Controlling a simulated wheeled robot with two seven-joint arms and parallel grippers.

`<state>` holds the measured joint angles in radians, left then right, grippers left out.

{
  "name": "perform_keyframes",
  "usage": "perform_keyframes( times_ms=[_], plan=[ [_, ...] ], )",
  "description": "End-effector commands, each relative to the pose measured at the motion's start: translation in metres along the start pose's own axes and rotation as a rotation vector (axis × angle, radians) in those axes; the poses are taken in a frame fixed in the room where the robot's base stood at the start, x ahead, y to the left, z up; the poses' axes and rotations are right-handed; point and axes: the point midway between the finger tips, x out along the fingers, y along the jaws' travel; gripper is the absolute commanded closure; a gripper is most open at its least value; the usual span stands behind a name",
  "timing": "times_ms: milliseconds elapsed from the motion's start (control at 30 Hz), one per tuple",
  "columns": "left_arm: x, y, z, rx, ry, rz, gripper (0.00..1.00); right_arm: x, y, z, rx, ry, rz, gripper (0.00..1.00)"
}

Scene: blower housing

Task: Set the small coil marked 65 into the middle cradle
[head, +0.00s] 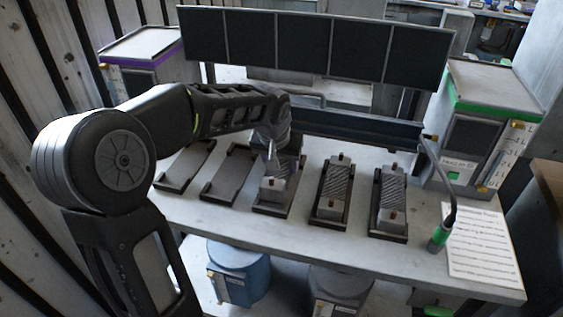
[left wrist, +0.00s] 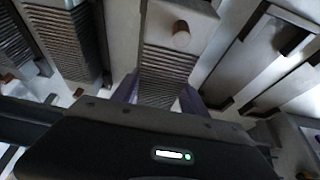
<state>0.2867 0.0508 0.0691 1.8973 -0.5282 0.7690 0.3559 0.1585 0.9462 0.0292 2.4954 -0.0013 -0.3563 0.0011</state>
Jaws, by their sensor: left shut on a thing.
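The small coil (head: 272,190) is a grey ribbed block with a pale end and a brown knob; no 65 can be read on it. It is at the middle cradle (head: 268,209), a dark tray in the row on the bench. I cannot tell whether it rests fully on the cradle floor. My left gripper (head: 275,168) comes down from above and is shut on the coil, hiding its far part. In the left wrist view the coil (left wrist: 172,62) runs between the two fingers, its knobbed end toward the top. My right gripper is not in view.
Two empty cradles (head: 228,176) lie to the left. Two filled cradles (head: 331,193) stand to the right, close by. A green-ended cable tool (head: 439,237) and a printed sheet (head: 482,246) are at the bench's right. Dark panels (head: 310,45) stand behind.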

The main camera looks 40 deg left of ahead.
Motion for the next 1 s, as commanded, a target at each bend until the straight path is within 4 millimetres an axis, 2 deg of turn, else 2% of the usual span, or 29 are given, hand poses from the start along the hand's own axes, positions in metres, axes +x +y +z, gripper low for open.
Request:
perform_keyframes(
  times_ms=[1000],
  plan=[
    [0.0038,0.0005,0.002,0.0,0.003,0.001,1.0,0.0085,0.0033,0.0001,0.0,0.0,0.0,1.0]
  ],
)
